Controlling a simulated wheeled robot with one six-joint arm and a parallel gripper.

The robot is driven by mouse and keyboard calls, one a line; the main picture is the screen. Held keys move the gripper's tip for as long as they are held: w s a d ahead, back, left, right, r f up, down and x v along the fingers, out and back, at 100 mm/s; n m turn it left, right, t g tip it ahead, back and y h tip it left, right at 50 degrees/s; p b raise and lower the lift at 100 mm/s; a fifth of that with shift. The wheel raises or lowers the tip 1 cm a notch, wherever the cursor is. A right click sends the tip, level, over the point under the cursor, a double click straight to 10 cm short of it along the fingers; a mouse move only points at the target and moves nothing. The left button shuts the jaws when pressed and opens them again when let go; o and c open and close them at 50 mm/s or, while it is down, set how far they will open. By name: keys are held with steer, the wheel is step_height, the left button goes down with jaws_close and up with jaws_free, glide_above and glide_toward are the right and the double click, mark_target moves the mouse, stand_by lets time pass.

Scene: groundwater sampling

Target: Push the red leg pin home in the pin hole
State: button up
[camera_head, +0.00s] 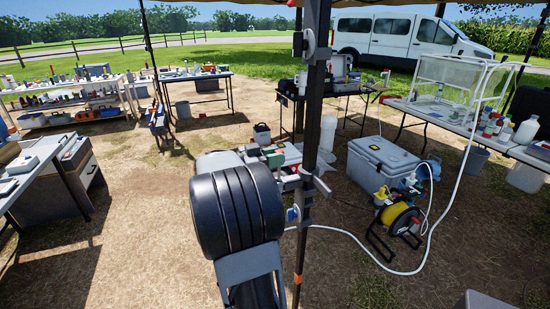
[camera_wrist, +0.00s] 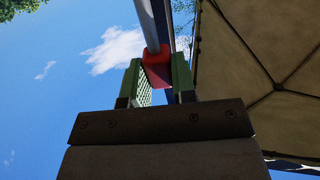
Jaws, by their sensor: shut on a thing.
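In the wrist view, my gripper (camera_wrist: 157,74) has its two green-padded fingers closed on the red leg pin (camera_wrist: 157,55). The pin's red end sits between the pads, up against a grey canopy leg (camera_wrist: 149,24). The pin hole is hidden, and I cannot tell how deep the pin sits. In the head view, the dark canopy leg (camera_head: 315,100) stands upright in the middle, with grey fittings on it. My own arm covers much of the area beside this leg, and I cannot make out the pin there.
A grey cooler (camera_head: 383,160) and a yellow hose reel (camera_head: 398,215) stand right of the leg. A white hose (camera_head: 352,237) runs across the ground. Tables with gear stand at left, back and right. Bare dirt (camera_head: 130,240) at front left is clear.

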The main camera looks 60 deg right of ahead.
steer(key=shift+f+b, duration=3.1)
steer(key=shift+b, duration=1.05)
steer(key=o, duration=0.9)
steer(key=v, duration=1.3)
steer(key=shift+w+a+b, duration=0.3)
steer(key=shift+b, duration=0.05)
